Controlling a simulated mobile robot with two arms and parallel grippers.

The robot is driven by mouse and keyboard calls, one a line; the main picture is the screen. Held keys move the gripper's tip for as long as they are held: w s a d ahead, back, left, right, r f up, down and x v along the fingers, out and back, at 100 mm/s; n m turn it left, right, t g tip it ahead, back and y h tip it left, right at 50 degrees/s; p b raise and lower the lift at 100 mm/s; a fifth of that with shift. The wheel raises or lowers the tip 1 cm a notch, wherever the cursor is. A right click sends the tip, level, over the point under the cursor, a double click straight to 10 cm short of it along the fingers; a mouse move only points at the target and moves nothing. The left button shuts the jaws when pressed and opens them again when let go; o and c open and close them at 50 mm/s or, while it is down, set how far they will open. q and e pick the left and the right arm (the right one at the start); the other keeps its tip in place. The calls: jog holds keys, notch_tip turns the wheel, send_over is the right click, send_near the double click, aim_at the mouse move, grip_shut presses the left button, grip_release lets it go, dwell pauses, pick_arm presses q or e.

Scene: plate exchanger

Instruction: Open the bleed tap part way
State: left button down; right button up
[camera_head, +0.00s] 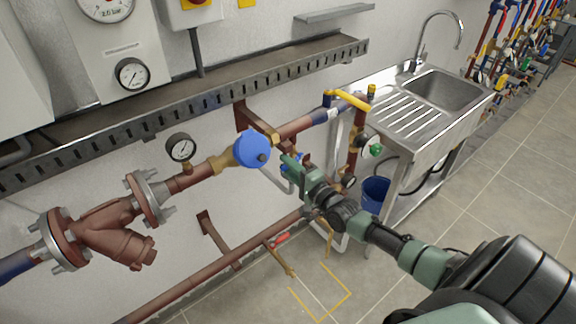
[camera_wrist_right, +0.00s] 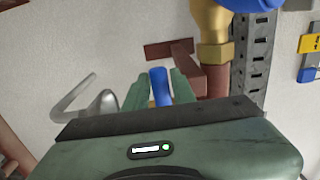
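The small blue tap handle (camera_head: 284,168), which I take for the bleed tap, is mostly hidden behind my right gripper (camera_head: 291,160) in the head view. In the right wrist view the blue handle (camera_wrist_right: 159,86) stands between the two green fingers of my right gripper (camera_wrist_right: 160,90). The fingers lie close along both sides of it; I cannot tell whether they press on it. How far the tap is turned is hidden. My left gripper is not in view.
A brown pipe run with a large blue round part (camera_head: 252,149), a gauge (camera_head: 181,148) and a flanged strainer (camera_head: 115,228) lies to the left. A steel sink (camera_head: 440,92), a yellow lever (camera_head: 347,99) and a blue bucket (camera_head: 375,193) are to the right.

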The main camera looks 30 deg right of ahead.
grip_shut()
dwell(1.2)
